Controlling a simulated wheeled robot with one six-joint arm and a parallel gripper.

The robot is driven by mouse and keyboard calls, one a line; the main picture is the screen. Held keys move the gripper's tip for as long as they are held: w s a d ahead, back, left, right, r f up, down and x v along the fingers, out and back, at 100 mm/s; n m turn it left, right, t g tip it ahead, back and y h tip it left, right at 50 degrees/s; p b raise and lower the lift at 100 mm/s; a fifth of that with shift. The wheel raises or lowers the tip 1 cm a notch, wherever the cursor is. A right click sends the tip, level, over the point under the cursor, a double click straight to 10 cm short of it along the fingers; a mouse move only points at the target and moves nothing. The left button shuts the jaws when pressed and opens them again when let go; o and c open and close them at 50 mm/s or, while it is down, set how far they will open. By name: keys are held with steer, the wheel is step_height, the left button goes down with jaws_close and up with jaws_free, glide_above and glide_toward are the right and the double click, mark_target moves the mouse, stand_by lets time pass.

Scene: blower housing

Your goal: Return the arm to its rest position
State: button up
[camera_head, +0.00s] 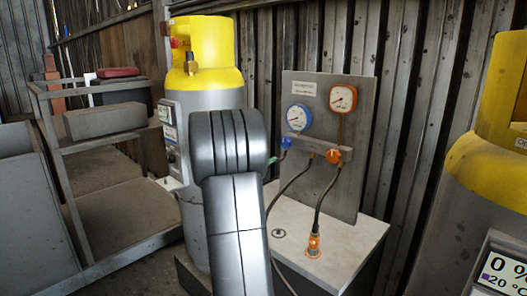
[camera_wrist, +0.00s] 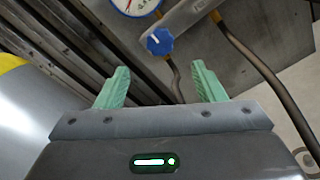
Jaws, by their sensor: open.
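My gripper (camera_wrist: 161,86) shows in the wrist view with its two green fingers spread apart and nothing between them. Beyond the fingers is a blue valve knob (camera_wrist: 159,41) below a gauge. In the head view my arm rises through the middle of the picture, and its grey links hide most of the gripper. The blue knob (camera_head: 286,143) also shows there, just right of the arm's bend. I cannot tell how far the fingertips are from the knob, but no contact shows.
A gauge panel (camera_head: 365,120) with blue and orange gauges stands on a white-topped cabinet (camera_head: 350,262). A hose ends in an orange fitting (camera_head: 314,243). A yellow-topped cylinder (camera_head: 216,45) stands behind my arm, another (camera_head: 490,160) at right. A metal rack (camera_head: 75,180) stands left.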

steer(key=p+x, duration=0.1)
steer(key=x, duration=0.9)
steer(key=shift+r, duration=0.15)
steer(key=shift+a+r+n+p, duration=0.1)
steer(key=shift+n+p, duration=0.4)
steer(key=shift+p, duration=0.6)
steer(key=n+p, duration=0.3)
steer(key=p, duration=0.5)
steer(key=shift+n, duration=0.4)
steer(key=n+p, duration=0.3)
steer(key=p, duration=0.6)
steer(key=shift+s+n, duration=0.1)
steer(key=shift+n, duration=0.2)
steer(key=b, duration=0.2)
glide_toward(283, 143)
steer(key=shift+x, duration=0.95)
steer(key=shift+s, duration=0.15)
